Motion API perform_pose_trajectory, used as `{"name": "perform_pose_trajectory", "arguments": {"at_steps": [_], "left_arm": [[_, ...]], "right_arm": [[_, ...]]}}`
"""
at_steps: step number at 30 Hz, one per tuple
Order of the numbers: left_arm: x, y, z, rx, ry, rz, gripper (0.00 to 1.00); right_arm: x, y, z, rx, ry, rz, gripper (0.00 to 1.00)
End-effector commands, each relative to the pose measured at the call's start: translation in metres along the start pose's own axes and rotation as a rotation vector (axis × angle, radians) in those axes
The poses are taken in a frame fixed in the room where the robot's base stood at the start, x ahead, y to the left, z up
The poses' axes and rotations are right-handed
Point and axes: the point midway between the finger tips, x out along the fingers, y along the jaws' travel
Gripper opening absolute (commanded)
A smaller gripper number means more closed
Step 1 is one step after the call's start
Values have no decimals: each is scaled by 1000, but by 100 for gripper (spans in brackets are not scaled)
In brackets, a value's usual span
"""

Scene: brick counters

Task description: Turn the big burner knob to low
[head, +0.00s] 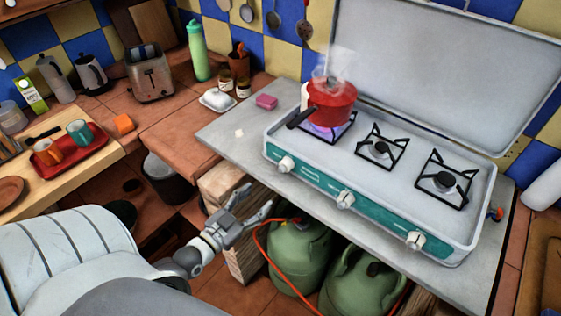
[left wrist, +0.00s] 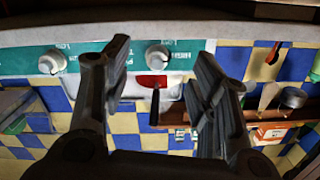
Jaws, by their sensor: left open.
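The stove (head: 372,205) has three pale knobs on its teal front panel. The left knob (head: 286,164) is below the lit burner, which bears a steaming red pot (head: 331,101). The middle knob (head: 346,199) and right knob (head: 416,240) are farther right. My left gripper (head: 256,199) is open and empty, below and in front of the left knob, apart from it. In the inverted left wrist view, the left knob (left wrist: 158,56) shows between the open fingers, with the middle knob (left wrist: 51,63) to the left. Knob settings are too small to read surely.
The stove stands on a grey counter (head: 225,134), with its lid (head: 440,65) raised. Green gas bottles (head: 300,258) with an orange hose are under the counter, near my left gripper. The pot's dark handle (head: 301,118) points toward the front left.

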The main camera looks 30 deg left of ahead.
Motion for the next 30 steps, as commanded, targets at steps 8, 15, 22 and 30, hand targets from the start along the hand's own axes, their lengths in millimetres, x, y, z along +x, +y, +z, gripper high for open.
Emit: {"name": "perform_pose_trajectory", "arguments": {"at_steps": [8,15,22,30], "left_arm": [[13,-5,-38,-1,71,-5,54],[51,-6,-41,-1,70,-6,54],[87,-5,-42,0,68,-4,54],[107,-5,-42,-1,66,-4,54]], "right_arm": [[-7,8,9,2,-15,10,40],[-15,14,12,0,-20,17,40],[-20,12,10,-1,-17,14,40],[-21,4,6,0,-11,4,40]]}}
